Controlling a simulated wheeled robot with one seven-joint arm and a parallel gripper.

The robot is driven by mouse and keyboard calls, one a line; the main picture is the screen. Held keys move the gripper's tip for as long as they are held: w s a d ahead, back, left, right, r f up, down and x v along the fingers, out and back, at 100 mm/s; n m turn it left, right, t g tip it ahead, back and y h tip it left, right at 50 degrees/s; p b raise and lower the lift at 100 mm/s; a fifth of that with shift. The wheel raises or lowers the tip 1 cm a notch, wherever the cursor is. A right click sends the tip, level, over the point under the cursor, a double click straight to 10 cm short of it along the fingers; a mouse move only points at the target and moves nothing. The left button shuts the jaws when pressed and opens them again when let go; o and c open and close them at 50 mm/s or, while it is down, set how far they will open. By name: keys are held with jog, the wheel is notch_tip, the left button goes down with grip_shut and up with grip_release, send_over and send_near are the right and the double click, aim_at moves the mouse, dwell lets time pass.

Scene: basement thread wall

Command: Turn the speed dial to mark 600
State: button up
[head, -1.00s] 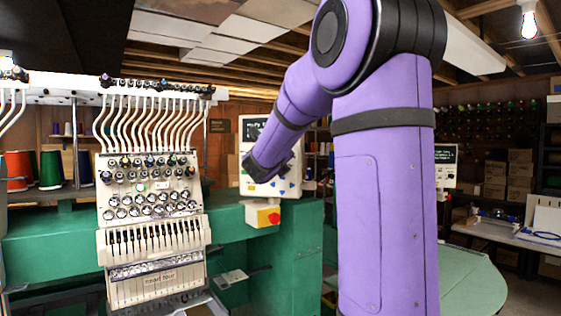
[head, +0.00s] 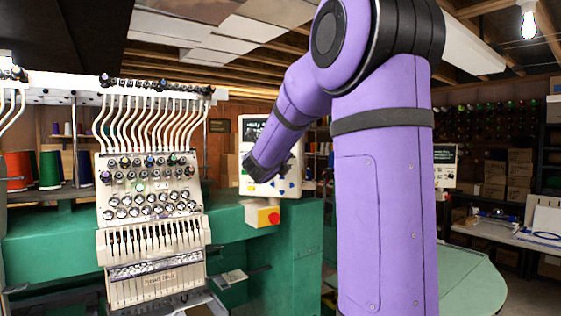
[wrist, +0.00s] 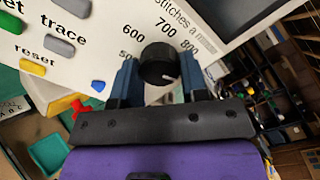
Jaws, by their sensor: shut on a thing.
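The black round speed dial (wrist: 157,62) is on the white control panel in the wrist view. Its short white pointer line faces down and to the right in that picture, away from the printed 600 (wrist: 133,32). My gripper (wrist: 160,66) is shut on the dial, with one blue finger on each side. The marks 700 and 800 show above and right of the dial; a 500 mark is partly hidden by the left finger. In the head view the control panel (head: 252,128) stands behind my arm's end, which hides the dial.
Below the panel in the head view is a red stop button on a yellow box (head: 268,217). The embroidery head (head: 150,215) stands to the left, on the green machine body (head: 290,250).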

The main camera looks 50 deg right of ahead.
jog(key=n, duration=3.1)
jog(key=shift+w+a, duration=0.1)
dwell(0.5)
jog(key=o, duration=0.9)
jog(key=v, duration=1)
jog(key=shift+s+a, duration=0.25)
jog(key=shift+a, duration=0.1)
